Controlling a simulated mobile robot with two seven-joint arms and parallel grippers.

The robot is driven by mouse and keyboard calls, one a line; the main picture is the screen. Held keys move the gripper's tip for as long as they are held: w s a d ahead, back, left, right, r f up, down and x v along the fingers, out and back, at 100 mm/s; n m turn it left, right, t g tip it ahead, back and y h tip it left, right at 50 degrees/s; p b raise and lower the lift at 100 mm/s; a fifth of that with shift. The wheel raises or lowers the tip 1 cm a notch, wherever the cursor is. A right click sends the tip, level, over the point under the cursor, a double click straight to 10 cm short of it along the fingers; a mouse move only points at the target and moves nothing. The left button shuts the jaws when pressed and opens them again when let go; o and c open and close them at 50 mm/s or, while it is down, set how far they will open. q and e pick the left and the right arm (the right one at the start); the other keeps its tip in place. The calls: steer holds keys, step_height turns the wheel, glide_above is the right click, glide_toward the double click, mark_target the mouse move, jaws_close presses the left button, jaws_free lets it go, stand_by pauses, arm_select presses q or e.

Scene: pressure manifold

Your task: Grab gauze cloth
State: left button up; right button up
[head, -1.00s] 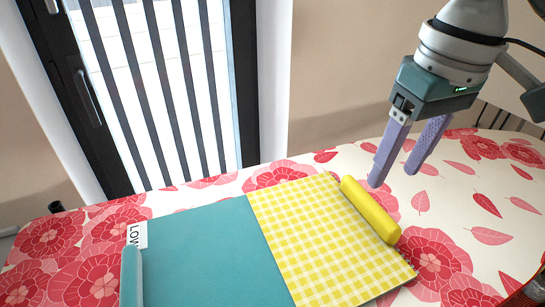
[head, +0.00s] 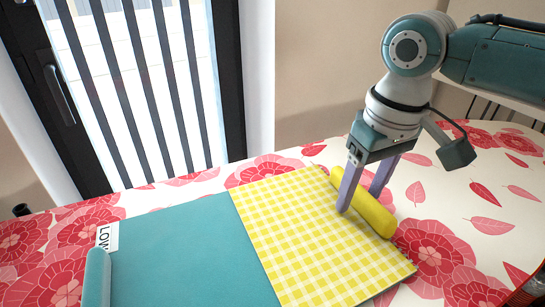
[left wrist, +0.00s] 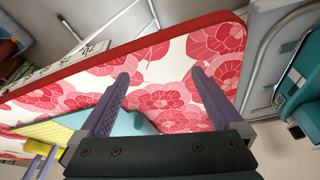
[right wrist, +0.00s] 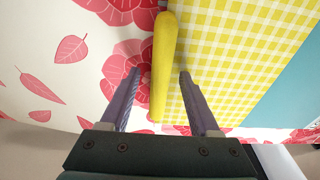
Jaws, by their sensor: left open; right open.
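A yellow-and-white checked cloth (head: 300,235), which I take as the gauze cloth, lies flat against the teal panel (head: 180,255). A yellow roll (head: 375,217) lies along its right edge. My right gripper (head: 360,202) is open, fingers down, one on each side of the roll's far part. In the right wrist view the roll (right wrist: 164,60) runs between the open fingers, with the checked cloth (right wrist: 235,50) on the right; contact cannot be told. My left gripper (left wrist: 159,75) is open and empty over the flowered cover; it is outside the head view.
The table has a red-and-white flowered cover (head: 470,220), mostly clear to the right. A teal roll (head: 97,277) lies at the panel's left edge, near a white label (head: 107,236) reading "LOW". A barred door (head: 130,90) and wall stand behind the table.

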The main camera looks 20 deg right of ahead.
jaws_close()
stand_by(0.5)
